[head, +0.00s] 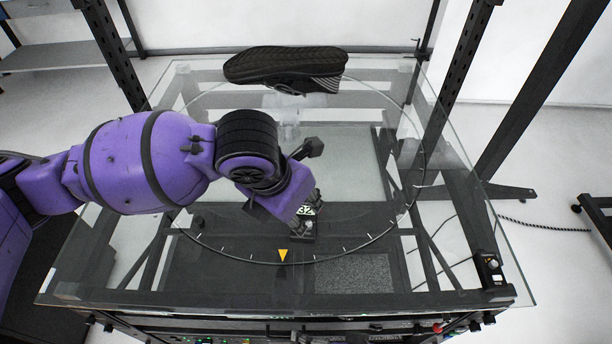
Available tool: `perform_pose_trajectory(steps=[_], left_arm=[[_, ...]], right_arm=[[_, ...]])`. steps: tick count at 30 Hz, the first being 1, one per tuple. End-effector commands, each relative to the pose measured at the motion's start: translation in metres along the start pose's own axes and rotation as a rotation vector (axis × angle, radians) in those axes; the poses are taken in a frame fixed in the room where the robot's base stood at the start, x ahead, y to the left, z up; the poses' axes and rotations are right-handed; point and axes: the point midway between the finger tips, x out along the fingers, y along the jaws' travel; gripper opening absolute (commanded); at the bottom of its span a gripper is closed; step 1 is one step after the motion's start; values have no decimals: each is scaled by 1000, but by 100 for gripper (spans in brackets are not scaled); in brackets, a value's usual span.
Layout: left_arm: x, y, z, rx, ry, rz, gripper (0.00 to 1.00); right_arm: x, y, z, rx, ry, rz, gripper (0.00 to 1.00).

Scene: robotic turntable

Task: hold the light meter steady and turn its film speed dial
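A small upright black device with a pale round spot (490,270) stands at the front right corner of the glass table. It looks like the light meter, but its dial is too small to make out. My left gripper (307,228) points down over the front middle of the glass, well to the left of that device and apart from it. The wrist covers much of the gripper, so its opening is unclear. A small black-and-white patterned patch shows beside its fingers; I cannot tell what it belongs to. My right gripper is not in view.
A yellow triangle (283,256) marks the front of the ring. Dark posts rise at the back. The glass between my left gripper and the right corner is clear.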

Motion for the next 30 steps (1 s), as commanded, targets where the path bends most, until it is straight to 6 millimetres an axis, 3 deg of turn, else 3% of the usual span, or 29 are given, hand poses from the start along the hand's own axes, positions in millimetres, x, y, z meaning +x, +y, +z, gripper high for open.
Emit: perform_pose_trajectory(steps=[3, 6, 13, 19, 25, 27, 30], left_arm=[[0, 0, 0, 0, 0, 0, 31], [0, 0, 0, 0, -1, 0, 31], [0, 0, 0, -1, -1, 0, 31], [0, 0, 0, -1, -1, 0, 31], [0, 0, 0, -1, -1, 0, 31], [0, 0, 0, -1, -1, 0, 31], [-1, 0, 0, -1, -1, 0, 31]], right_arm=[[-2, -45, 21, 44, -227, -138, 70], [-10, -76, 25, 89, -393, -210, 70], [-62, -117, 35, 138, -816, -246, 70], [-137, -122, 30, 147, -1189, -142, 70], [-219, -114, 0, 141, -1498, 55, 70], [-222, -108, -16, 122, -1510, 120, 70], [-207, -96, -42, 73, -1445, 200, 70]])
